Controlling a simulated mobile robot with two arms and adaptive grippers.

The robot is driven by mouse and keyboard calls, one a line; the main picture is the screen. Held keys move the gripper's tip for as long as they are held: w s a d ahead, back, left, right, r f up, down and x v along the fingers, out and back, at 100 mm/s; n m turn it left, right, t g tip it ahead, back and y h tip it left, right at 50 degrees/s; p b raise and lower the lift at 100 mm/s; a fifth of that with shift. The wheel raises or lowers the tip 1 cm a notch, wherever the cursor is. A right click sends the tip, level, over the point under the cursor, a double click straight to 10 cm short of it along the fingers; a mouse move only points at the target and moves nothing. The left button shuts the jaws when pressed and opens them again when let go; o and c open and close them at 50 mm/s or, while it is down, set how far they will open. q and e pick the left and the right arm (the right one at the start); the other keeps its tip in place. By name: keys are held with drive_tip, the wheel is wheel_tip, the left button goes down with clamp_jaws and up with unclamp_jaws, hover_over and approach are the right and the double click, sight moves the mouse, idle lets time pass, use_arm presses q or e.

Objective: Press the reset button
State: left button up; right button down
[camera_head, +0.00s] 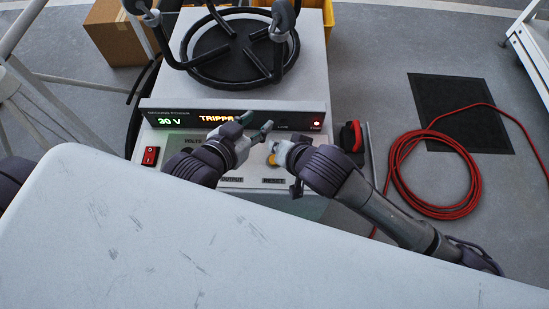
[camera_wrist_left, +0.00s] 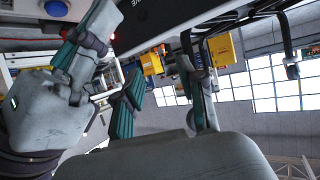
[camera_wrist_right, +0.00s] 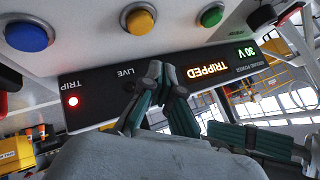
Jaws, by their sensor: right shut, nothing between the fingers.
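The power unit's front panel (camera_head: 250,181) carries a RESET label and an OUTPUT label. A yellow button (camera_head: 271,160) sits above the RESET label, partly covered by my right gripper. In the right wrist view the yellow button (camera_wrist_right: 138,20) stands between a blue button (camera_wrist_right: 29,35) and a green button (camera_wrist_right: 211,16). My right gripper (camera_wrist_right: 160,70) is shut and empty, its tips below the yellow button in that view; I cannot tell contact. My left gripper (camera_head: 256,123) is open and empty, close beside the right one, over the panel. It also shows in the left wrist view (camera_wrist_left: 160,58).
The display (camera_wrist_right: 200,72) reads 30 V and TRIPPED, with a red TRIP light (camera_wrist_right: 73,101). A red switch (camera_head: 150,156) is at the panel's left. A white surface (camera_head: 200,240) fills the foreground. A red cable (camera_head: 440,208) lies coiled on the floor at right.

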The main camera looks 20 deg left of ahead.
wheel_tip(320, 180, down, 2)
drive_tip(key=shift+b, duration=0.35)
use_arm(q)
drive_tip(key=shift+w+d+r+t+h, duration=0.15)
drive_tip(key=shift+w+d+r+t, duration=0.15)
drive_tip(key=shift+r+t, duration=0.4)
drive_tip(key=shift+w+d+r+t+h, duration=0.2)
drive_tip(key=shift+w+r+t, duration=0.25)
drive_tip(key=shift+r, duration=0.5)
drive_tip(key=shift+w+d+r+t+h, duration=0.2)
drive_tip(key=shift+w+r+t, duration=0.15)
drive_tip(key=shift+r+t, duration=0.35)
use_arm(e)
drive_tip(key=shift+f, duration=0.55)
use_arm(q)
drive_tip(key=shift+r, duration=0.15)
use_arm(e)
drive_tip(key=shift+f, duration=0.4)
use_arm(q)
drive_tip(key=shift+s+a+f+g+y, duration=0.15)
drive_tip(key=shift+f+g, duration=0.3)
drive_tip(key=shift+f, duration=0.1)
drive_tip(key=shift+s+a+f+g+y, duration=0.1)
drive_tip(key=shift+s+a+f+g, duration=0.05)
drive_tip(key=shift+f+g, duration=0.3)
